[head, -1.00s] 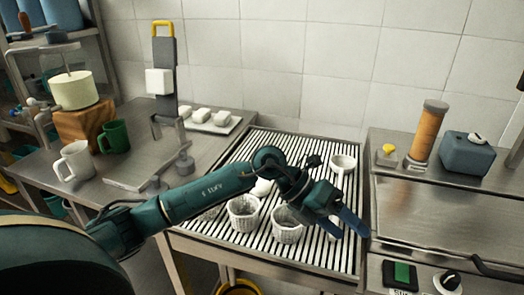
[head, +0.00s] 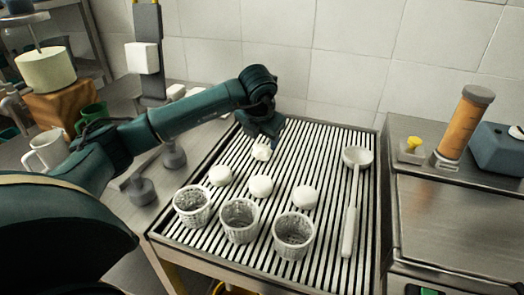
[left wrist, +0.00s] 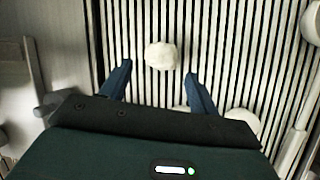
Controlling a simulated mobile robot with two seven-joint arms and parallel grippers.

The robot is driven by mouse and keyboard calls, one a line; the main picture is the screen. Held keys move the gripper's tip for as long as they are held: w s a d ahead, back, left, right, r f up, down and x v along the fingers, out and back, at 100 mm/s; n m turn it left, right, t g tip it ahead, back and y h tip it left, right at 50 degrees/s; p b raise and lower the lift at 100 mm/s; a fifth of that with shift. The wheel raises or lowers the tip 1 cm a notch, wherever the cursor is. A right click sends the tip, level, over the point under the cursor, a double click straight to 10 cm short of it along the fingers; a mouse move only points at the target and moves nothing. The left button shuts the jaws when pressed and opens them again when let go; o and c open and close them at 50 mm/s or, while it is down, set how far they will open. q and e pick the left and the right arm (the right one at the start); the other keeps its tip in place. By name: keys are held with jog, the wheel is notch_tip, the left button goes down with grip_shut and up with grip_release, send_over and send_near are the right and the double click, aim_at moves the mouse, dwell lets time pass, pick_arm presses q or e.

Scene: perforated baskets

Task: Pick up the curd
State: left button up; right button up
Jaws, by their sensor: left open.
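A small, lumpy white curd (head: 261,152) lies on the slatted drain table toward its back left. My left gripper (head: 262,132) points down at it, just above and behind it in the head view. In the left wrist view, the curd (left wrist: 161,56) shows just beyond the two blue fingertips, roughly centred between them. The fingers of the left gripper (left wrist: 158,69) are apart with nothing held. Whether a finger touches the curd cannot be told. My right gripper is not in view.
Three smooth white rounds (head: 260,187) sit in a row in front of the curd. Nearer stand three perforated white baskets (head: 239,221). A white ladle (head: 350,232) lies on the right of the slatted table (head: 335,272). A mug (head: 45,151) stands at left.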

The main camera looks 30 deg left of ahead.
aim_at(262, 147)
pick_arm(q)
jog(key=p+x, duration=0.1)
jog(key=x, duration=0.5)
jog(key=shift+d+f, duration=0.1)
jog(key=shift+f, duration=0.25)
jog(key=c, duration=0.8)
